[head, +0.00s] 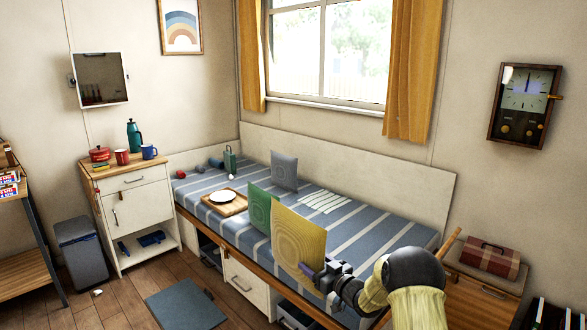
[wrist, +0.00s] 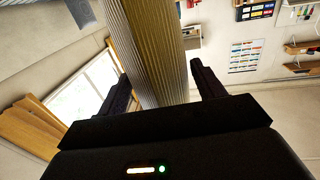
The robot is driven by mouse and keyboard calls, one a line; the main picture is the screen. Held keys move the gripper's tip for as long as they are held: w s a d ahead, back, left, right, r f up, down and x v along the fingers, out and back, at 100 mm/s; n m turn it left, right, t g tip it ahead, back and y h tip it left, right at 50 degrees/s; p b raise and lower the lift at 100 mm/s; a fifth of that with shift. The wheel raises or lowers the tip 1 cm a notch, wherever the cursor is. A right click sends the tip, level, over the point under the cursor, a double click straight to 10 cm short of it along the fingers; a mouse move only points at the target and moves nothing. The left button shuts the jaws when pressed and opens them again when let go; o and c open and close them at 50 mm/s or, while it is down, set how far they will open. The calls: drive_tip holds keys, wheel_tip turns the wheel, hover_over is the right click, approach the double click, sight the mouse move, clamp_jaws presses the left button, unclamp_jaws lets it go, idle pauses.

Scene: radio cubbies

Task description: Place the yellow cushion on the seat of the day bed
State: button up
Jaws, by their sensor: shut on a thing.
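The yellow cushion (head: 299,236) is upright in the head view, at the front edge of the day bed. It covers part of the bed behind it; whether it touches the mattress I cannot tell. My gripper (head: 317,272) is shut on its lower right part. In the wrist view the cushion (wrist: 152,45) stands edge-on between the two fingers of my gripper (wrist: 160,80). The day bed's seat (head: 357,228) has a blue mattress with pale stripes.
A green cushion (head: 258,209) stands left of the yellow one, partly hidden by it. A grey cushion (head: 284,169) leans at the back. A wooden tray with a white plate (head: 222,196) and pale strips (head: 322,202) lie on the mattress. Its right part is clear.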

drive_tip(key=s+d+f+m+t+h+b, duration=0.2)
drive_tip(key=s+d+f+h+b, duration=0.15)
drive_tip(key=s+f, duration=0.6)
drive_tip(key=s+d+f+m+t+h+b, duration=0.15)
drive_tip(key=s+d+f+b, duration=0.3)
drive_tip(key=s+f, duration=0.5)
wheel_tip(320, 180, up, 27)
drive_tip(key=w+m+h+p, duration=0.1)
drive_tip(key=m+h+p, duration=0.3)
drive_tip(key=p, duration=3.3)
drive_tip(key=shift+w+d+h, duration=0.3)
drive_tip(key=shift+w+h, duration=0.1)
drive_tip(key=shift+h, duration=0.6)
drive_tip(key=shift+w, duration=0.1)
